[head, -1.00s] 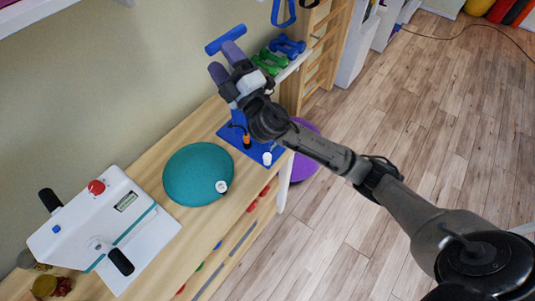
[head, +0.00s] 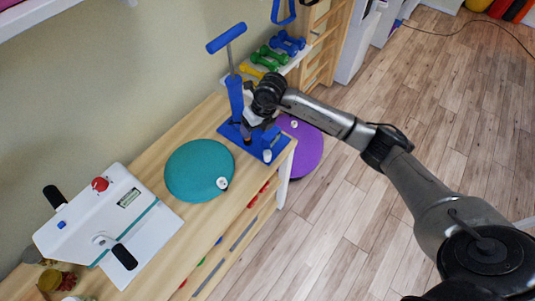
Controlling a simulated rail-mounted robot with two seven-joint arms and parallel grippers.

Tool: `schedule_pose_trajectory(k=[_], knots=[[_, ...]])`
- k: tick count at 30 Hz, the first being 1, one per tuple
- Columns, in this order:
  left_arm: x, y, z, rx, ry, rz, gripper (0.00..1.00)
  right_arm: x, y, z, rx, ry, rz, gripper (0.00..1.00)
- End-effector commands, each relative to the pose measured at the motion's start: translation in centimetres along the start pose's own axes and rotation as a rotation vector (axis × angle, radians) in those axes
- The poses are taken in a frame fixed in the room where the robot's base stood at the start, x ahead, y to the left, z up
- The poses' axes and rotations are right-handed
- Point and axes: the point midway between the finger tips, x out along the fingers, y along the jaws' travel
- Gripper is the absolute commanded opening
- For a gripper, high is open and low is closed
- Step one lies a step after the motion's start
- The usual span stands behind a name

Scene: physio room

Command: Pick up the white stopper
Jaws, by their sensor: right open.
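Small white pieces show in three places, and I cannot tell for sure which is the stopper. One white piece with a dark centre (head: 222,183) lies on the teal cushion (head: 190,165). A short white cylinder (head: 267,156) stands on the front of the blue pump base (head: 225,130). A small white piece (head: 294,124) is on the purple cushion (head: 305,150). My right gripper (head: 247,137) is open, pointing down over the pump base, left of the white cylinder and apart from it. Its wrist hides part of the fingers. My left gripper is out of view.
The blue pump with its T-handle (head: 226,38) rises behind my right gripper. A white device with black grips (head: 140,240) stands left on the wooden bench. Dumbbells (head: 287,44) sit on a rack behind. The floor at right is clear.

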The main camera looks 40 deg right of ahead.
Motion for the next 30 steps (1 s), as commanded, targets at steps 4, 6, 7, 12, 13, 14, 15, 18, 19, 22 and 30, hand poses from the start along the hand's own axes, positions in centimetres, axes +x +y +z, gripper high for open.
schedule_pose_trajectory(k=[4,6,7,12,13,14,15,18,19,22,30], knots=[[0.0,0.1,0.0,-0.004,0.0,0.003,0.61,0.0,-2.3,-1.6,0.056,0.104,-0.131,0.63],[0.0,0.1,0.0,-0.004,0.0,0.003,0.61,-0.1,-2.9,-2.1,0.072,0.132,-0.167,0.63],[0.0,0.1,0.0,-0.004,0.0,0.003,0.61,-0.1,-3.1,-2.3,0.077,0.142,-0.179,0.63],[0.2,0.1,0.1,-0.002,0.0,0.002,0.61,1.6,-3.8,-3.0,0.091,0.165,-0.205,0.63],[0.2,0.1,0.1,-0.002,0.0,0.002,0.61,2.1,-3.9,-3.1,0.091,0.167,-0.205,0.63],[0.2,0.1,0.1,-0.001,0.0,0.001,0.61,2.6,-4.0,-3.2,0.092,0.168,-0.206,0.63],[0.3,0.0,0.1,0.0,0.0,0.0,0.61,3.3,-4.2,-3.3,0.093,0.167,-0.205,0.63],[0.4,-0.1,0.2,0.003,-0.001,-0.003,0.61,5.0,-4.5,-3.6,0.091,0.167,-0.204,0.63],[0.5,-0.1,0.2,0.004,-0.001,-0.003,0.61,5.4,-4.5,-3.7,0.091,0.166,-0.203,0.63],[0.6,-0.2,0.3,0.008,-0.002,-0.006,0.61,6.7,-4.8,-3.9,0.091,0.165,-0.204,0.63],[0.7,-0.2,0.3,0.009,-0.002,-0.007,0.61,8.1,-5.1,-4.1,0.089,0.162,-0.204,0.63]])
